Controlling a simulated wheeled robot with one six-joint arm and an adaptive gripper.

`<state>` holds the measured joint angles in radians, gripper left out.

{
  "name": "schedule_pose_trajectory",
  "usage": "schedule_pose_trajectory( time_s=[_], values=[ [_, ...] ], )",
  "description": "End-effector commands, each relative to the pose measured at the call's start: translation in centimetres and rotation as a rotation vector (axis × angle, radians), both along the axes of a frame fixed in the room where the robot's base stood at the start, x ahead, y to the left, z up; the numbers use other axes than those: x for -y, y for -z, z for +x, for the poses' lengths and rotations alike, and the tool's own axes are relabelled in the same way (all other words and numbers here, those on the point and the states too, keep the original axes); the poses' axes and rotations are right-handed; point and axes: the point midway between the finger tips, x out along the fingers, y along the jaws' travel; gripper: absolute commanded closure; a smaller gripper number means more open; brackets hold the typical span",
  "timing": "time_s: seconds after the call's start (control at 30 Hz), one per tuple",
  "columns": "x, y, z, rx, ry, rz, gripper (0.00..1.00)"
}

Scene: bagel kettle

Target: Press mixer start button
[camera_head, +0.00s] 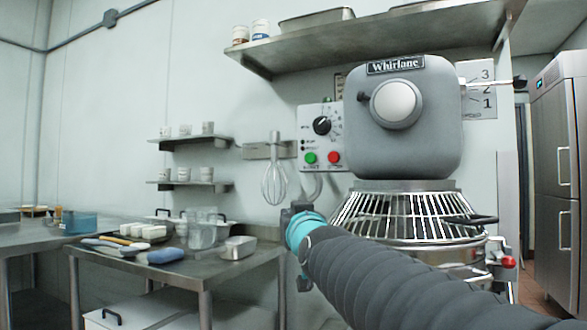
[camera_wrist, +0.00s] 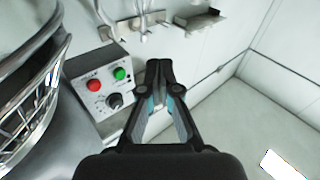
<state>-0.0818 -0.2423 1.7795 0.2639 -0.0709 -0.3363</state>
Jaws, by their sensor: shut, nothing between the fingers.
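The grey mixer (camera_head: 405,125) with a "Whirlane" plate stands right of centre in the head view. Its control box (camera_head: 320,130) is on the wall to its left, with a green button (camera_head: 311,158), a red button (camera_head: 334,157) and a black dial (camera_head: 322,125). In the wrist view the control box (camera_wrist: 100,82) is left of my gripper, with the green button (camera_wrist: 120,73) nearest it and the red button (camera_wrist: 94,85) farther left. My gripper (camera_wrist: 157,65) is shut and empty, apart from the buttons. In the head view my gripper (camera_head: 298,208) is below the box.
A whisk (camera_head: 274,178) hangs on a wall rack left of the box. A steel table (camera_head: 215,272) with containers is at left. A shelf (camera_head: 375,35) runs above.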

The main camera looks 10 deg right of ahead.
Motion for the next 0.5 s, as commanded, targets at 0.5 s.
schedule_pose_trajectory(
  time_s=[0.5],
  values=[
    [0.8,-12.6,4.9,0.524,0.127,0.047,1.00]
  ],
)
